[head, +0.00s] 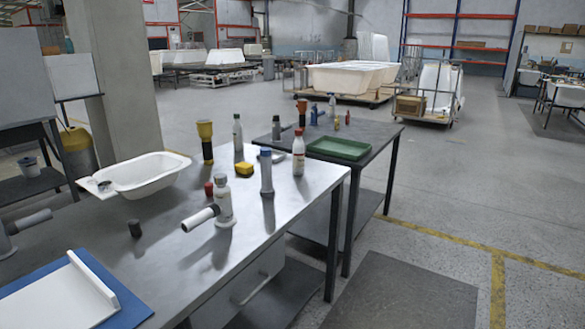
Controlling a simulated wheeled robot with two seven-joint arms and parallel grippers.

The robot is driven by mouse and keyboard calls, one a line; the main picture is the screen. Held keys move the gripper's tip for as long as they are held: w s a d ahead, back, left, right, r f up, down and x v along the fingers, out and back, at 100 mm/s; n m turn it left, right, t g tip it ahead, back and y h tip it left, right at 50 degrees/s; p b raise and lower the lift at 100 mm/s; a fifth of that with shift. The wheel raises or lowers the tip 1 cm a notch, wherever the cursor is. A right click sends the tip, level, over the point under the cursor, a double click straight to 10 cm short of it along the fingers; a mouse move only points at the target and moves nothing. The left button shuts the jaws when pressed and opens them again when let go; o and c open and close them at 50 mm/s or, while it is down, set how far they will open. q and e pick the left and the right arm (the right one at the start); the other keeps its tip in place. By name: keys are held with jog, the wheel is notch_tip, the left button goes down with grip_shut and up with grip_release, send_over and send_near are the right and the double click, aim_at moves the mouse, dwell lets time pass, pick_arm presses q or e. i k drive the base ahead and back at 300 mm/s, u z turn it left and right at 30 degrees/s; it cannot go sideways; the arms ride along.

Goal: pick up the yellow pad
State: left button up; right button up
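The yellow pad (244,169) is a small block lying flat on the near grey metal table (175,262). It lies among several upright containers. A grey bottle with a blue top (266,175) stands just to its right. A white bottle (224,204) stands nearer, to its lower left, with a small red object (209,189) beside it. The pad's top and near side show, and nothing covers it. Neither of my grippers shows in the head view.
A white basin (145,174) and a yellow-black container (206,140) stand left of the pad. A white cylinder (200,218) lies nearer. A blue mat (120,300) lies front left. A second table holds a green tray (339,148). The table's near-right surface is clear.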

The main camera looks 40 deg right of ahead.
aim_at(244, 168)
jog(key=z, duration=0.4)
jog(key=k, duration=0.1)
jog(key=z, duration=1.75)
jog(key=i, duration=2.85)
jog(key=u, duration=0.4)
